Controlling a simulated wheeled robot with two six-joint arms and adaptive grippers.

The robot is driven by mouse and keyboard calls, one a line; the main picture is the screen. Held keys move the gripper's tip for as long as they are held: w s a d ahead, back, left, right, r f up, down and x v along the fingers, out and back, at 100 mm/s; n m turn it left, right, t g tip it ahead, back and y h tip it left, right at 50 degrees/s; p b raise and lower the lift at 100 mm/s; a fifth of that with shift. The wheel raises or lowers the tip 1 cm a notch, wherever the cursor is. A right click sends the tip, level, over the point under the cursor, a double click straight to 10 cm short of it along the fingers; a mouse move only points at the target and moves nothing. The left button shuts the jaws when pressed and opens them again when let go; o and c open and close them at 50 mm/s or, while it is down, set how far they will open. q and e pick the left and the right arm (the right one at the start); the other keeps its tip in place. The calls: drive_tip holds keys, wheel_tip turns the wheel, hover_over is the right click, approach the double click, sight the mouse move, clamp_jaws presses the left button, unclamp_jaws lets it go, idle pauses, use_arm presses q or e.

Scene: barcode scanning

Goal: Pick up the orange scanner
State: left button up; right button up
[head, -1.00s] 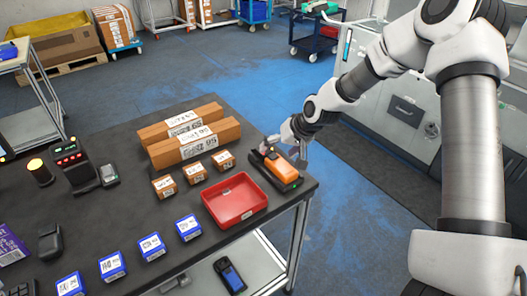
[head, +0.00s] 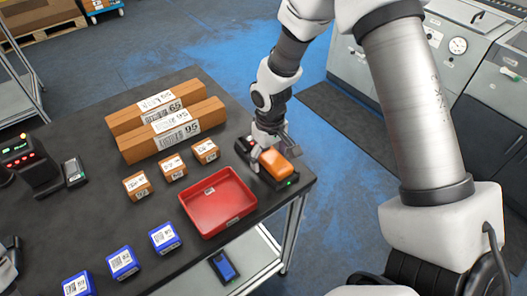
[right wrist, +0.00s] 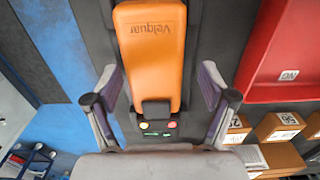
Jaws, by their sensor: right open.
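The orange scanner (head: 279,166) lies in a dark cradle (head: 290,182) at the right edge of the black table. My right gripper (head: 268,146) is over it in the head view and partly hides its back end. In the right wrist view the scanner (right wrist: 152,50) points away, with dark lettering on its top. There my right gripper (right wrist: 159,78) is open, one finger on each side of the scanner, with visible gaps. A grey shape, perhaps part of my left gripper (head: 8,266), is cut off at the left edge of the head view.
A red tray (head: 187,209) stands just left of the scanner. Small brown boxes (head: 173,167) and blue boxes (head: 164,238) stand farther left, with two long cartons (head: 172,139) behind. A handheld device (head: 224,267) lies on the lower shelf.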

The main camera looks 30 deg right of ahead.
drive_tip(key=shift+s+d+r, duration=0.1)
drive_tip(key=shift+s+d, duration=0.1)
drive_tip(key=shift+s, duration=0.25)
drive_tip(key=c, duration=0.4)
drive_tip(key=shift+w, duration=0.25)
drive_tip(key=c, duration=1)
drive_tip(key=shift+c, duration=0.2)
